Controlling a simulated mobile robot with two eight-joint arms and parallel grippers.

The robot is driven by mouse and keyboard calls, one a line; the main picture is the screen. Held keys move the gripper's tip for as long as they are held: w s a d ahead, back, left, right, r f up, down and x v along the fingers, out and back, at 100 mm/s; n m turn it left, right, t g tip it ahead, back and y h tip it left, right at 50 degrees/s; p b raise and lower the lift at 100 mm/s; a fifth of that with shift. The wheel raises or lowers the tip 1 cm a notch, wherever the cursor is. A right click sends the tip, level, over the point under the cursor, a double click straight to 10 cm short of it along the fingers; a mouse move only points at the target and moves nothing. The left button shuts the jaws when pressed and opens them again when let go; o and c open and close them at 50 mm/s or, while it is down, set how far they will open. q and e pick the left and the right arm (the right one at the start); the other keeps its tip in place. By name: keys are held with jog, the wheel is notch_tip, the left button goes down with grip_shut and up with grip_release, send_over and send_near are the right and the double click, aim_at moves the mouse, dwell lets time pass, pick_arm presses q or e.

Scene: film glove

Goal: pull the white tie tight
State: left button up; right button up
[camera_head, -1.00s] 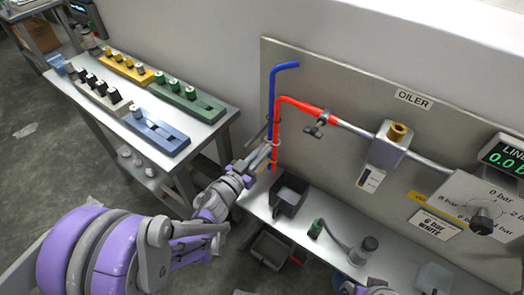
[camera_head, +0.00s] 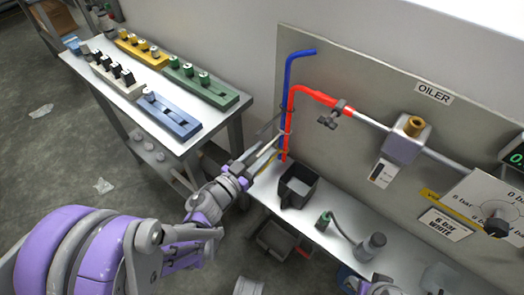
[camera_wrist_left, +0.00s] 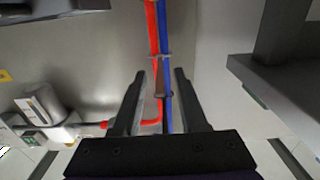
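A red hose (camera_head: 291,105) and a blue hose (camera_head: 286,80) run side by side down the grey panel. A pale band (camera_head: 284,132), which looks like the white tie, crosses them near my left gripper (camera_head: 271,143). In the left wrist view, my left gripper (camera_wrist_left: 160,72) is open, one finger on each side of the hoses. A pale band (camera_wrist_left: 158,57) lies just beyond the fingertips, and a darker one (camera_wrist_left: 165,96) lies between the fingers. I cannot tell how tight the bands are or whether a finger touches them.
A black bin (camera_head: 296,186) stands on the shelf below the hoses. An oiler (camera_head: 403,140) and a dial plate (camera_head: 480,203) are on the panel at right. A side table at left carries coloured racks, including a green one (camera_head: 203,85). Open floor lies at lower left.

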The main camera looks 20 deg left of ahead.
pick_arm(q)
jog(key=v, duration=1)
jog(key=shift+s, duration=0.4)
jog(key=shift+a+r, duration=0.1)
jog(key=shift+a, duration=0.1)
